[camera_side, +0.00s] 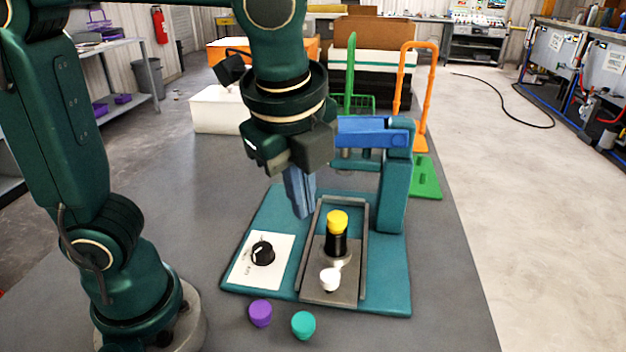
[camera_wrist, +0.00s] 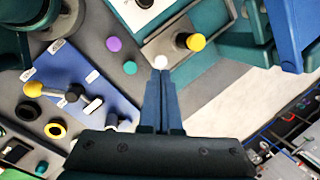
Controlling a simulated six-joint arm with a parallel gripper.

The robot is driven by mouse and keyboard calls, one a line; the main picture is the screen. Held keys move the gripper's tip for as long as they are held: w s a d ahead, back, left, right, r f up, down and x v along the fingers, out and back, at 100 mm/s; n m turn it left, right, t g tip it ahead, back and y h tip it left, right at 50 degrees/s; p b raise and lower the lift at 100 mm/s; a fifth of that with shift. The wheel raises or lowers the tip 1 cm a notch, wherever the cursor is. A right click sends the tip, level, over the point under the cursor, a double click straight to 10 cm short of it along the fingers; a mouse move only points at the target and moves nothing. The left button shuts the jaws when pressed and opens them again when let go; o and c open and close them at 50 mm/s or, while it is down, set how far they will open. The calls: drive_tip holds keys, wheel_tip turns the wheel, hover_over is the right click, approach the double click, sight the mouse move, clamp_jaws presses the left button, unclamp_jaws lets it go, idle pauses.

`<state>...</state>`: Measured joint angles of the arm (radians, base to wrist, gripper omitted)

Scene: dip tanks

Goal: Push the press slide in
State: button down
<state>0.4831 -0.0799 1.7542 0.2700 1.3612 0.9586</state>
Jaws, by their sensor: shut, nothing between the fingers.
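The press slide (camera_side: 318,284) is a grey plate between dark rails on the teal press base (camera_side: 385,290). It carries a white knob (camera_side: 330,280) at its near end and a black piece with a yellow cap (camera_side: 337,218) behind it. My gripper (camera_side: 304,214) is shut and empty, fingers pointing down near the left rail. In the wrist view the fingertips (camera_wrist: 160,68) appear right beside the white knob (camera_wrist: 160,61); I cannot tell whether they touch it.
A black dial (camera_side: 263,252) sits on a white plate left of the slide. A purple cap (camera_side: 260,312) and a teal cap (camera_side: 303,325) lie in front of the base. Green and orange stands (camera_side: 420,130) rise behind.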

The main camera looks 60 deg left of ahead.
sight(343, 226)
drive_tip(key=s+d+f+m+y, duration=0.2)
drive_tip(key=d+f+m, duration=0.45)
drive_tip(key=d, duration=0.35)
drive_tip(key=shift+m, duration=0.25)
drive_tip(key=x, duration=0.9)
drive_tip(key=shift+w+f, duration=0.1)
drive_tip(key=shift+w, duration=0.15)
drive_tip(key=shift+w+a, duration=0.35)
drive_tip(key=shift+a, duration=0.2)
drive_tip(key=shift+w+a, duration=0.35)
drive_tip(key=shift+a, duration=0.2)
drive_tip(key=shift+w+a, duration=0.35)
drive_tip(key=shift+a, duration=0.25)
drive_tip(key=w+a, duration=0.8)
drive_tip(key=shift+w+a, duration=0.2)
drive_tip(key=shift+a, duration=0.05)
